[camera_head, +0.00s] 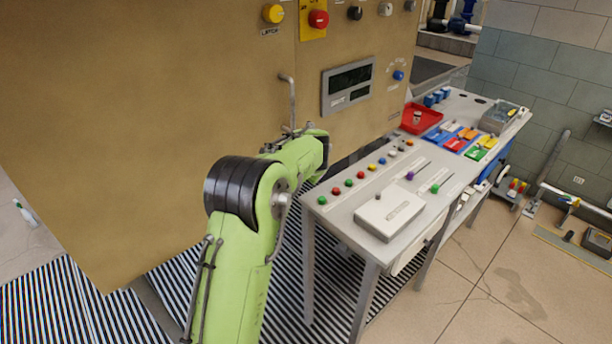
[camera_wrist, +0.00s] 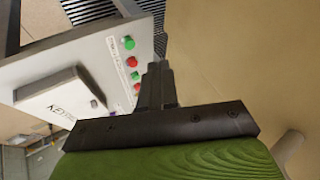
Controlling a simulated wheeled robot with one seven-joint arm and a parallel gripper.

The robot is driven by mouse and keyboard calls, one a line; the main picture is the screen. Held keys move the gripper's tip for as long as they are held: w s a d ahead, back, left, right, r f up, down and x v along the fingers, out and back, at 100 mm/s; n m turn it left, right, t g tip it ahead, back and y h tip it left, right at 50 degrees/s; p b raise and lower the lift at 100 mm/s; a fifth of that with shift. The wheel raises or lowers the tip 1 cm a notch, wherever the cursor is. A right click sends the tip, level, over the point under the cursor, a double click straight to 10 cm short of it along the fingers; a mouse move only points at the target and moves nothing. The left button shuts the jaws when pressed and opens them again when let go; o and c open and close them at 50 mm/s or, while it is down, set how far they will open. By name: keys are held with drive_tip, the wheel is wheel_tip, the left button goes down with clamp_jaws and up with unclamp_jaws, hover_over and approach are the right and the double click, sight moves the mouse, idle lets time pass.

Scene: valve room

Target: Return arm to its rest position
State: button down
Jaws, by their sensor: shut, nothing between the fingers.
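My green arm (camera_head: 240,235) rises from the bottom of the head view and bends right, between the tan cabinet and the grey table. In the head view my gripper is hidden behind the arm's end. In the wrist view my gripper (camera_wrist: 157,84) shows dark fingers together, with nothing seen between them. The fingers are near the cabinet face and the table's edge with its coloured buttons, and I see no clear contact with either.
The tan cabinet (camera_head: 130,130) fills the left, with a display (camera_head: 347,87), a red button (camera_head: 318,19) and a pipe handle (camera_head: 288,95). The grey table (camera_head: 345,213) holds buttons, a white box (camera_head: 389,213) and a red tray (camera_head: 421,118).

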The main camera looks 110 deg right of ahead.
drive_tip(key=w+v, duration=0.1)
drive_tip(key=v, duration=0.6)
drive_tip(key=shift+r, duration=0.3)
